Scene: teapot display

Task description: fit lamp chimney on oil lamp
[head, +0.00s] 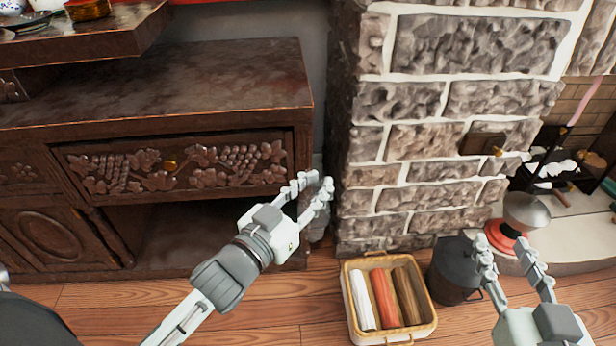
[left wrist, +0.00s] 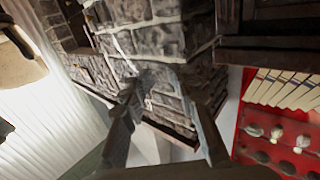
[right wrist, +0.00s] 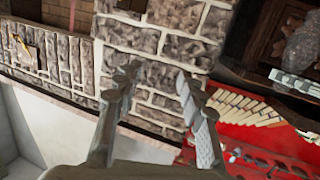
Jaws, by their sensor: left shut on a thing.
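My left gripper (head: 315,184) is in front of the corner between the dark cabinet and the stone pillar. It is shut on a clear, greyish glass piece, which looks like the lamp chimney (head: 318,212). The glass is hard to make out against the stone. It also shows as a see-through bulging shape in the right wrist view (right wrist: 303,47), at the left gripper. My right gripper (head: 508,242) is open and empty, near the hearth. I cannot make out the oil lamp for certain; a red-based thing with a grey cone (head: 527,211) stands on the hearth ledge.
A tray (head: 347,285) with rolled cloths and a black bucket (head: 455,268) stand on the floor below. The carved cabinet (head: 150,90) has a bare top. A shelf (head: 110,42) above it bears an amber thing. The stone pillar (head: 400,160) stands between my grippers.

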